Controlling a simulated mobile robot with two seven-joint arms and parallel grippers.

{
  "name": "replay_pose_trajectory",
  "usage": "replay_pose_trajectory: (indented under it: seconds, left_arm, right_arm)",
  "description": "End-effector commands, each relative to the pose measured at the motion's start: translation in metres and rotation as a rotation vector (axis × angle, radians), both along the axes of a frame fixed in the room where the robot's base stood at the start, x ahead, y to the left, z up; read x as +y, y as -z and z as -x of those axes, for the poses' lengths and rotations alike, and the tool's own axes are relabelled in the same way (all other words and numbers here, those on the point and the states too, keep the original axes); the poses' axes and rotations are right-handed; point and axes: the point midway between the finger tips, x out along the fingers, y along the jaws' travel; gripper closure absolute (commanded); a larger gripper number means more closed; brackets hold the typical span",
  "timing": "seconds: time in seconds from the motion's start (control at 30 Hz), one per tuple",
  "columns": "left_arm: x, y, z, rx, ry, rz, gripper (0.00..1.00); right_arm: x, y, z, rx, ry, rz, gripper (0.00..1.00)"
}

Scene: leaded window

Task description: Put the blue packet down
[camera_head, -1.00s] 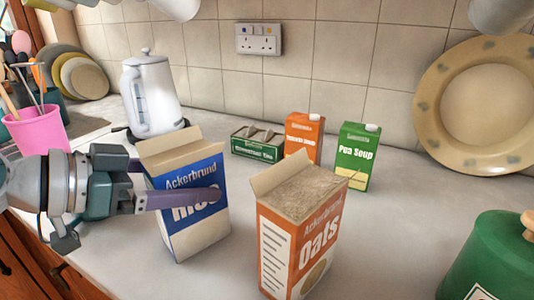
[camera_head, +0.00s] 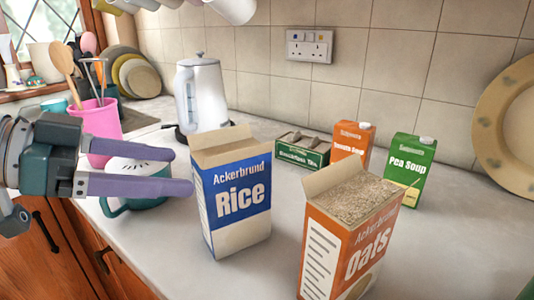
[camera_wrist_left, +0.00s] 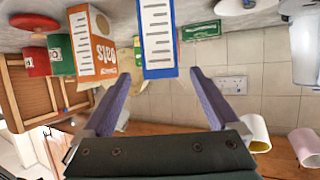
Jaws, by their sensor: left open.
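The blue packet (camera_head: 236,205), a blue and cream box marked Rice with its top flap open, stands upright on the worktop in the head view. In the left wrist view the blue packet (camera_wrist_left: 158,38) shows its striped side beyond the fingertips. My left gripper (camera_head: 185,174) is open and empty just left of the packet, its fingers pointing at it. In the left wrist view a gap lies between the left gripper (camera_wrist_left: 158,76) and the packet. My right gripper is not in view.
An orange oats box (camera_head: 344,240) stands close to the packet's right. A green tea box (camera_head: 303,150), tomato soup carton (camera_head: 352,143) and pea soup carton (camera_head: 408,170) stand behind. A white kettle (camera_head: 201,95), pink pot (camera_head: 97,130) and teal colander-topped cup (camera_head: 137,180) are leftward.

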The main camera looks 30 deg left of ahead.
Motion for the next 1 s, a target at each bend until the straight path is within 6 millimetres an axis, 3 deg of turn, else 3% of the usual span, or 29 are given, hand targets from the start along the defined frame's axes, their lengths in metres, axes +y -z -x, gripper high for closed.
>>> replay_pose_trajectory:
  seconds: [0.3, 0.37, 0.6, 0.7, 0.8, 1.0]
  left_arm:
    - [0.005, -0.004, 0.022, 0.016, 0.011, -0.002, 0.05]
    - [-0.005, 0.007, 0.029, 0.051, 0.034, -0.004, 0.05]
    - [-0.083, 0.091, 0.090, 0.407, 0.146, -0.088, 0.05]
    - [-0.102, 0.116, 0.109, 0.565, 0.100, -0.162, 0.05]
    - [-0.110, 0.127, 0.119, 0.684, -0.008, -0.228, 0.05]
    - [-0.107, 0.124, 0.126, 0.797, -0.236, -0.289, 0.05]
  right_arm:
    - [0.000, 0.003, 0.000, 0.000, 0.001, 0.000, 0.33]
    - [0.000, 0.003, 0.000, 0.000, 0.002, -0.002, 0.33]
    - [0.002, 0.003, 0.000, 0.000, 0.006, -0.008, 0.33]
    - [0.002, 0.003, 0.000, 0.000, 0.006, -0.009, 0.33]
    - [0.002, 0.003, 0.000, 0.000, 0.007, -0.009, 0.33]
    - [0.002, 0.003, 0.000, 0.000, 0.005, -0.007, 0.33]
